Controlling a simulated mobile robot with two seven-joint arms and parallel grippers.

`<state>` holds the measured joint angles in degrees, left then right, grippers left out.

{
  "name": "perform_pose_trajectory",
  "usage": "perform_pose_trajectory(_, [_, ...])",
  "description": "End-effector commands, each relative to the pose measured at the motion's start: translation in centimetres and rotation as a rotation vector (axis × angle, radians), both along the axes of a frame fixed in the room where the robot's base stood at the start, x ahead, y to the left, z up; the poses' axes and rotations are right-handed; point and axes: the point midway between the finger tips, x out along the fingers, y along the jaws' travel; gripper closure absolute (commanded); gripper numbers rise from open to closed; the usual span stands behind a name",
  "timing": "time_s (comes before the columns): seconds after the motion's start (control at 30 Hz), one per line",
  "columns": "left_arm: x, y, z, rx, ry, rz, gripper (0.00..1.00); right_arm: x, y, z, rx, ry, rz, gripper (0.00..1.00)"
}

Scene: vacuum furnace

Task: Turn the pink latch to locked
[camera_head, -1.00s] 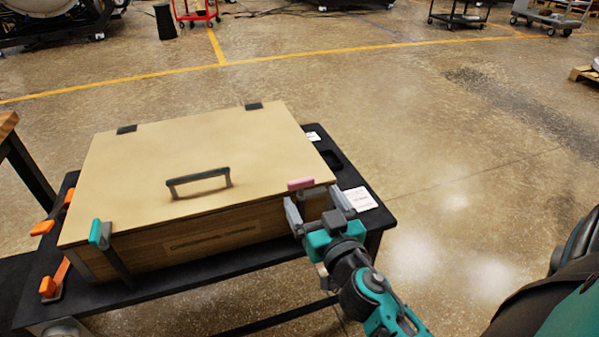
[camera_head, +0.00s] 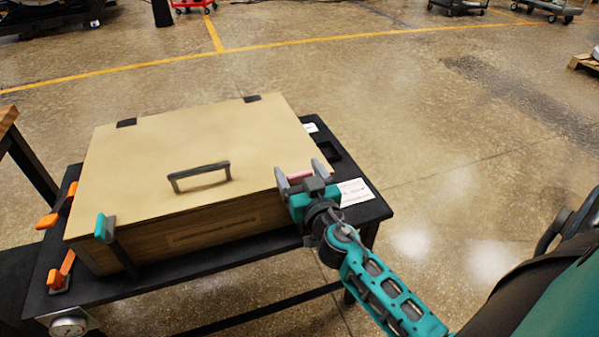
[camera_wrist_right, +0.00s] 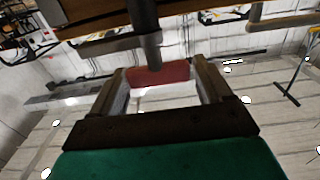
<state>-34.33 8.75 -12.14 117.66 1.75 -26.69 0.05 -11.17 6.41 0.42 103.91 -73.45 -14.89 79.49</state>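The pink latch (camera_head: 299,175) is at the front right corner of a wooden box with a closed tan lid (camera_head: 190,150). In the right wrist view the latch (camera_wrist_right: 158,75) looks dark red and lies between the two fingers, below a grey post. My right gripper (camera_head: 300,177) is open around the latch, with a finger at either side; gaps show between latch and fingers. A teal latch (camera_head: 104,228) is at the box's front left corner. My left gripper is not in view.
The box stands on a black table (camera_head: 200,275) with orange clamps (camera_head: 60,270) at its left end. A grey handle (camera_head: 200,176) rises from the lid. A white label (camera_head: 355,191) lies on the table right of the box.

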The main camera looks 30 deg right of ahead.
Motion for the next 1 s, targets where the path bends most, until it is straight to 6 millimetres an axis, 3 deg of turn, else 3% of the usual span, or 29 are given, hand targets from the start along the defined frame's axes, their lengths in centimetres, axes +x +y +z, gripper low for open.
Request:
perform_pose_trajectory(0.4, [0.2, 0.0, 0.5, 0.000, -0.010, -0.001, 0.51, 0.0, 0.0, 0.0, 0.000, 0.000, 0.000, 0.62])
perform_pose_trajectory(0.73, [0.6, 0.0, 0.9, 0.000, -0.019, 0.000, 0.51, -0.1, -0.1, 0.0, -0.002, 0.000, 0.050, 0.62])
perform_pose_trajectory(1.0, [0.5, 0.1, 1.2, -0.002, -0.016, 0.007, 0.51, 0.0, -0.2, 0.2, -0.005, 0.001, 0.228, 0.62])
